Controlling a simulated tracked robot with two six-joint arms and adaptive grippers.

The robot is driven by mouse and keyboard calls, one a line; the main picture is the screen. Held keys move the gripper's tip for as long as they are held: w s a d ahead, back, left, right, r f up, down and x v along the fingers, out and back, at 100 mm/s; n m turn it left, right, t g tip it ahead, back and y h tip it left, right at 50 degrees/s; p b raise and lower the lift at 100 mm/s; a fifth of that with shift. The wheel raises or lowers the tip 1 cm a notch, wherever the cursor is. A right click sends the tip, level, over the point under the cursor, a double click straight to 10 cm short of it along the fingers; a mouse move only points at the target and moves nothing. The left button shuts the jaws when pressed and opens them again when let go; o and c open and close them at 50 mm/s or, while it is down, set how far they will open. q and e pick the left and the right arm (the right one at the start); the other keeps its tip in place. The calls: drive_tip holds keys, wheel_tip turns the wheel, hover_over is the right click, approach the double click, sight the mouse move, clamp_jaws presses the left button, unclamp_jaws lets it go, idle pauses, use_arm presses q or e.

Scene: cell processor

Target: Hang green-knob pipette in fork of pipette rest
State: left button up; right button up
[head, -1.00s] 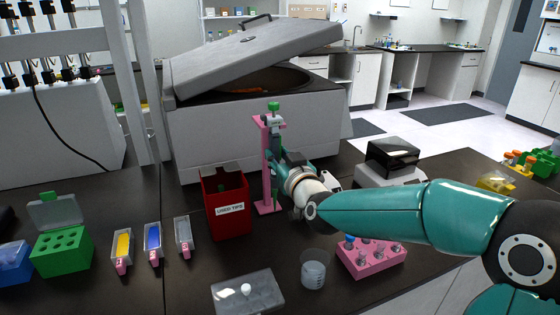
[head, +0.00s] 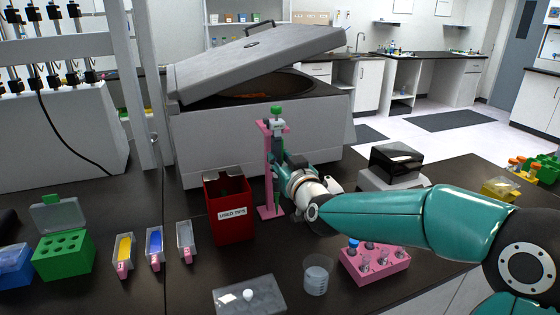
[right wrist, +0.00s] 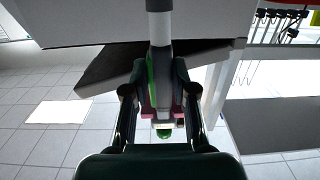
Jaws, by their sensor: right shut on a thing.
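The green-knob pipette (head: 277,121) is upright at the top of the pink pipette rest (head: 268,170), its green knob uppermost. My right gripper (head: 279,160) is shut on the pipette's body, just right of the rest's post. In the right wrist view the pipette (right wrist: 160,75) runs between the two dark fingers of my right gripper (right wrist: 158,105), with the green knob at the lower middle. Whether the pipette sits in the fork or only beside it cannot be told. My left gripper is not in view.
A red used-tips bin (head: 229,208) stands just left of the rest. A large grey centrifuge (head: 250,120) with a raised lid is behind. A pink tube rack (head: 376,262), a beaker (head: 316,275) and a clear box (head: 250,296) stand in front.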

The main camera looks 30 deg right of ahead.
drive_tip(key=shift+w, duration=0.1)
drive_tip(key=shift+w+d, duration=0.15)
drive_tip(key=shift+w, duration=0.35)
drive_tip(key=shift+f+b, duration=0.35)
drive_tip(key=shift+b, duration=0.15)
idle(0.8)
drive_tip(key=o, duration=0.8)
drive_tip(key=shift+r, duration=0.1)
drive_tip(key=v, duration=1.2)
